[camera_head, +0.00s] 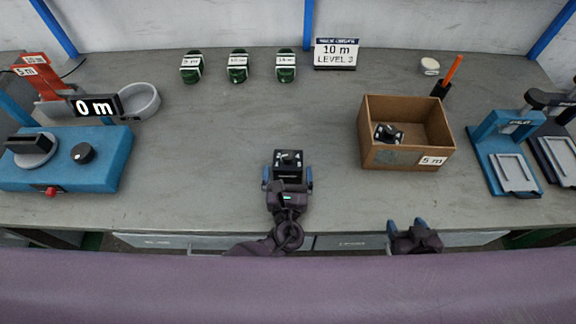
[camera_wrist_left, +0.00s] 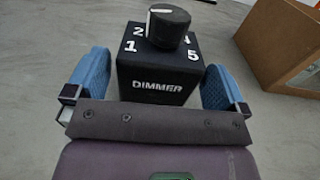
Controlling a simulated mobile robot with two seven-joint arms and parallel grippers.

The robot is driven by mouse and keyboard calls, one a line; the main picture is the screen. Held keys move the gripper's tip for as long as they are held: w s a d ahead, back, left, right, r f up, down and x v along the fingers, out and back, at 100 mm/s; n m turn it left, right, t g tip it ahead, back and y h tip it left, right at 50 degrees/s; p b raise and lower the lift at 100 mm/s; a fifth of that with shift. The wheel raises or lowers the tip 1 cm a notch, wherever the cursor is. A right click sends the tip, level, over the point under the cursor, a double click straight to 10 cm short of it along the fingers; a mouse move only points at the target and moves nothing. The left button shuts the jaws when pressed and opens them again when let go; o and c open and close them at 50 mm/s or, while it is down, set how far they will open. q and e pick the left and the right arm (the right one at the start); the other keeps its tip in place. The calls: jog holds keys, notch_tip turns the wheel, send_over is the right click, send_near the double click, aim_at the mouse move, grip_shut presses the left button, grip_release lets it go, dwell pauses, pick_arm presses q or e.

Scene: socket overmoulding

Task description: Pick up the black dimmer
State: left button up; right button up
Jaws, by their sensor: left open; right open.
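The black dimmer (camera_head: 289,160) stands upright on the grey table, near the middle front. In the left wrist view the dimmer (camera_wrist_left: 160,75) shows a round knob on top, white numbers and the word DIMMER on its front. My left gripper (camera_head: 287,180) is open at the dimmer, with its blue fingers on either side of the block's near part. In the wrist view a gap shows between each finger and the block. My right gripper (camera_head: 408,226) is open and empty at the table's front edge, to the right.
A cardboard box (camera_head: 375,153) labelled 5 m, holding a small black-and-white item (camera_head: 388,134), stands to the right. A blue machine (camera_head: 100,165) with a 0 m display (camera_head: 96,107) is at left. Several green-black coils (camera_head: 238,67) and a sign (camera_head: 336,54) stand at the back.

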pick_arm(q)
jog(key=shift+w, duration=1.4)
jog(key=shift+c, duration=0.2)
jog(key=c, duration=0.8)
jog(key=shift+o, duration=0.2)
pick_arm(e)
jog(key=shift+s+f, duration=0.25)
jog(key=shift+s, duration=0.15)
